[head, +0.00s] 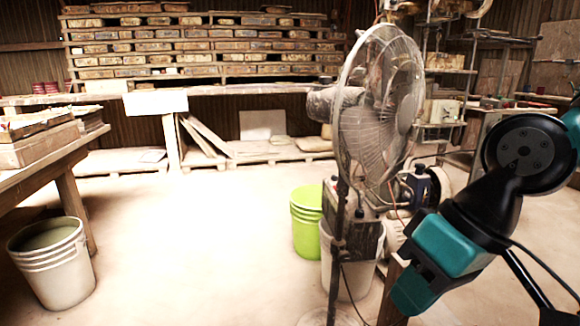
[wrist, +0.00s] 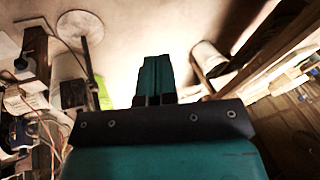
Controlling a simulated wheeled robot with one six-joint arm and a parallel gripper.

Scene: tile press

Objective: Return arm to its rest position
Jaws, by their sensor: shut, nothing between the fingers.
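My gripper (head: 408,296) shows at the right of the head view, at the end of my black and teal arm, tilted down and to the left. It also shows in the wrist view (wrist: 155,72), where the two teal fingers lie together. It is shut and holds nothing. In the head view it hangs in front of the floor, to the right of the fan and buckets. I cannot tell whether it touches anything there.
A large caged fan (head: 378,110) stands left of my arm. A green bucket (head: 306,225) and a white bucket (head: 350,272) are by its base. A grey bucket (head: 52,268) stands beside the wooden table (head: 40,165) at left. The floor between is clear.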

